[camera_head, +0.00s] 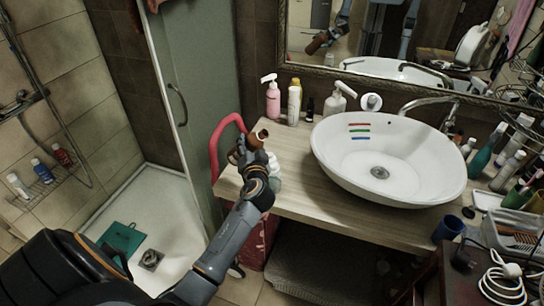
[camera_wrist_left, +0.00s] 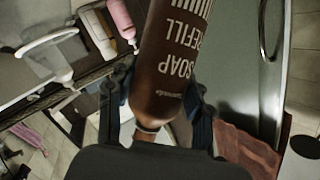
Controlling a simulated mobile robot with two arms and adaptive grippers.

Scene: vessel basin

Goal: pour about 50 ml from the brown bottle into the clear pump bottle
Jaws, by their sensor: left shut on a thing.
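My left gripper (camera_head: 247,147) is shut on the brown bottle (camera_head: 259,137), holding it above the left end of the counter. The bottle's neck end shows there; the gripper hides much of the rest. In the left wrist view the brown bottle (camera_wrist_left: 178,60), lettered "SOAP REFILL", lies between the fingers of the left gripper (camera_wrist_left: 158,108). A clear-looking pump bottle with a white pump head (camera_head: 336,104) stands upright at the back of the counter, left of the basin and apart from the brown bottle. My right gripper is not in view.
A pink pump bottle (camera_head: 272,98) and a yellowish bottle (camera_head: 294,102) stand along the back. A pale bottle (camera_head: 275,171) is partly hidden beside my left arm. The white basin (camera_head: 345,165) is to the right. Counter (camera_head: 290,190) before it is clear.

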